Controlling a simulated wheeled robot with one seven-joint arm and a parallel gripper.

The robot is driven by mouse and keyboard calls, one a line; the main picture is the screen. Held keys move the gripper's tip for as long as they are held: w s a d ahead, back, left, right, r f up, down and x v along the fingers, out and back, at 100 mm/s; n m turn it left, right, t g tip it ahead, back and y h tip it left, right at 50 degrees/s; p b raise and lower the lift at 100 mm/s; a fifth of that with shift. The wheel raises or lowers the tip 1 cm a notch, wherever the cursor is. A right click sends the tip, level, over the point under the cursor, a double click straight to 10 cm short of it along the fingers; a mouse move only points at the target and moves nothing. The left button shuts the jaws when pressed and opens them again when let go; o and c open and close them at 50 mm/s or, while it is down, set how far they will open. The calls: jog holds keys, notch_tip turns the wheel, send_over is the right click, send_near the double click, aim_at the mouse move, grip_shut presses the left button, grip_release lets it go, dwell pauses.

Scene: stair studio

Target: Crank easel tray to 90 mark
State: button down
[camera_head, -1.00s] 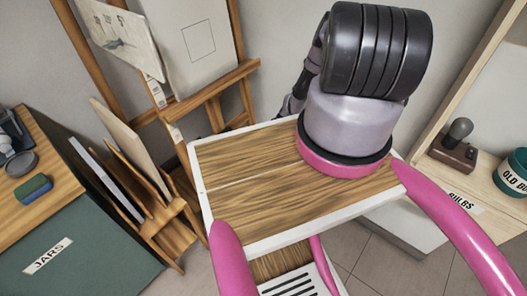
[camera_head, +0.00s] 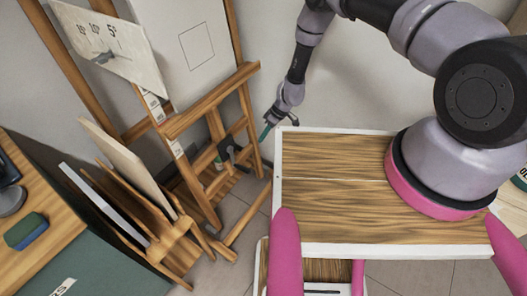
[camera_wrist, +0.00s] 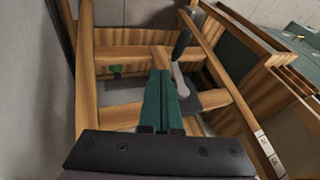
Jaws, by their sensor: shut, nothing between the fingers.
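The wooden easel (camera_head: 240,105) stands at the back, with its ledge-like tray (camera_head: 215,98) across the front under a white board. A dark crank (camera_head: 228,150) shows low on the easel. In the wrist view the crank has a dark upright grip (camera_wrist: 182,43) and a grey arm, just beyond and right of my fingertips. White marked strips (camera_head: 177,148) run down the easel's front post; their numbers are too small to read. My gripper (camera_head: 265,132) is right of the crank, apart from it. Its green fingers (camera_wrist: 165,80) are shut and empty.
A wooden rack (camera_head: 150,215) with panels stands left of the easel. A green cabinet (camera_head: 95,265) with a wooden top is at the lower left. A sheet with a dial (camera_head: 100,45) hangs at the upper left. Bare floor (camera_head: 235,215) lies in front of the easel.

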jog(key=s+x, duration=0.2)
jog(key=x, duration=1)
jog(key=shift+s+a+r, duration=0.25)
jog(key=shift+s, duration=0.2)
jog(key=shift+s+a+f, duration=0.1)
jog(key=shift+s+a, duration=0.05)
jog(key=shift+s, duration=0.2)
jog(key=shift+s+f, duration=0.1)
jog(key=shift+s, duration=0.15)
